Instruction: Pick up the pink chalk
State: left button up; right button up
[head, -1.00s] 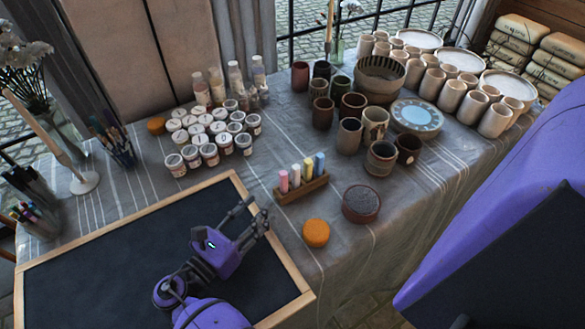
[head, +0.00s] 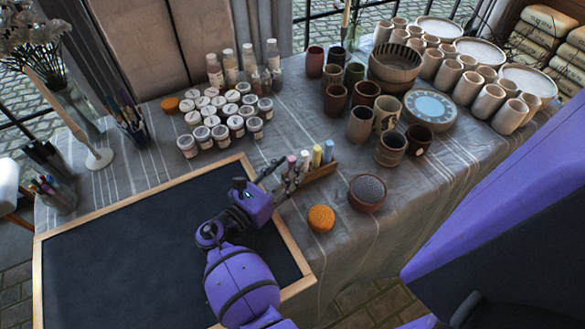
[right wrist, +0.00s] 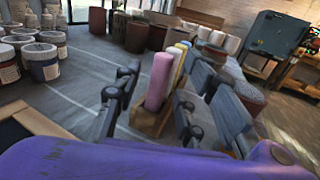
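The pink chalk (head: 291,161) stands upright in a small wooden holder (head: 322,171), at its left end beside white, yellow and blue chalks. In the right wrist view the pink chalk (right wrist: 159,82) shows between the two spread fingers, near the holder (right wrist: 150,122). I cannot tell from this view whether either finger touches it. My left gripper is in neither view.
A framed chalkboard (head: 130,245) lies under my right arm. An orange sponge (head: 321,218) and a round dark bowl (head: 367,193) lie near the front edge. Paint jars (head: 220,113) stand behind the gripper. Cups (head: 361,124) and plates stand farther right.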

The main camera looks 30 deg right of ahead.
grip_shut()
dwell(0.4)
